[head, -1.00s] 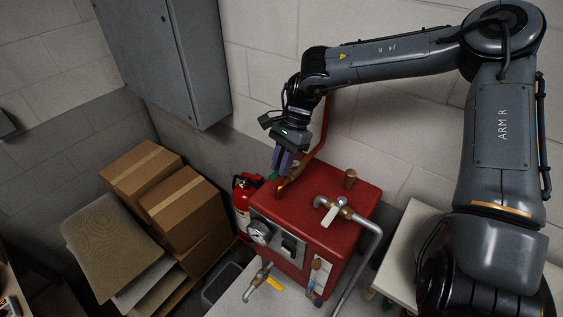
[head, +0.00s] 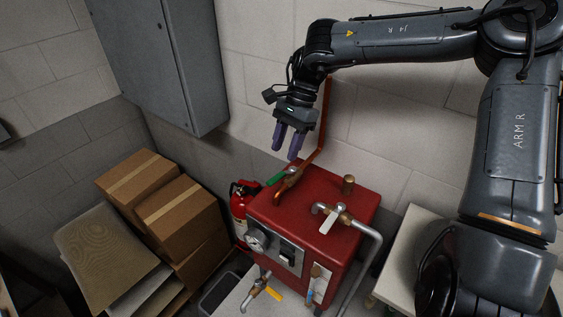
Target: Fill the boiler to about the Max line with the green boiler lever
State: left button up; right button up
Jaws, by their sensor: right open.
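The red boiler (head: 340,222) stands on a pale surface below my right gripper. The green boiler lever (head: 276,179) sits on the copper pipe valve at the boiler's top left and points left. My right gripper (head: 286,150) is open and empty, its purple fingers above the green lever and apart from it. A sight gauge (head: 315,280) is on the boiler's front, but its level and Max line are too small to read. My left gripper is not in view.
A white-handled valve (head: 329,221) with a grey pipe is on the boiler's right top. A yellow-handled tap (head: 272,292) is at the front. A fire extinguisher (head: 239,207) and cardboard boxes (head: 178,213) stand left. A grey wall cabinet (head: 165,60) hangs above.

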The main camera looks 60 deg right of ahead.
jog(key=shift+v, duration=2.05)
dwell(6.0)
